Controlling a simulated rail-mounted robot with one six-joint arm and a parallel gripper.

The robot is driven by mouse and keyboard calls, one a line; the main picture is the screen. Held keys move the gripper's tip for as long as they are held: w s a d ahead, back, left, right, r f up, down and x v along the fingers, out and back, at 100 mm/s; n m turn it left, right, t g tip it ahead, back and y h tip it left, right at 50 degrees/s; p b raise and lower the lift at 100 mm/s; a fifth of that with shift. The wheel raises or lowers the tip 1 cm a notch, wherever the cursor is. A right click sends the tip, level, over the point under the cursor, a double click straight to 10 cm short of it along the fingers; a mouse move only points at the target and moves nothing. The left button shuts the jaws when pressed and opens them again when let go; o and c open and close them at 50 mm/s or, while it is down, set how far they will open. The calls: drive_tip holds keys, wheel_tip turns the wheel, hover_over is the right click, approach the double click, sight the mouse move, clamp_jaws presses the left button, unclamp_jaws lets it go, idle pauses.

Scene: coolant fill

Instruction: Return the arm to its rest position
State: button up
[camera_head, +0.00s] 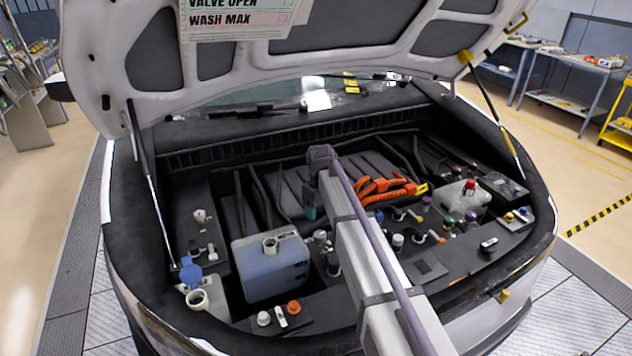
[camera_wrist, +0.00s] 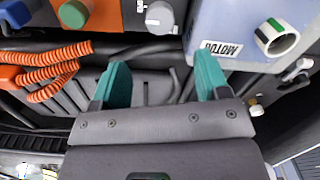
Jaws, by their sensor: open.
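My gripper (camera_wrist: 163,82) shows in the wrist view with two teal fingers apart and nothing between them. In the head view my arm reaches from the bottom right over the open engine bay. There the gripper (camera_head: 310,203) hangs near the middle of the bay, mostly hidden by my wrist, with a bit of teal showing. Dark ribbed parts and hoses lie beneath the fingers in the wrist view.
A blue-grey tank (camera_head: 270,268) with an open white neck is left of my arm. Orange cables (camera_head: 385,188) lie to its right.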

drive_tip(key=s+d+m, duration=0.2)
drive_tip(key=s+d, duration=0.2)
drive_tip(key=s, duration=0.6)
drive_tip(key=s+d+m, duration=0.3)
drive_tip(key=s, duration=0.7)
drive_tip(key=s+d+m, duration=0.2)
drive_tip(key=s+d, duration=0.2)
drive_tip(key=s, duration=0.6)
drive_tip(key=shift+d, duration=0.3)
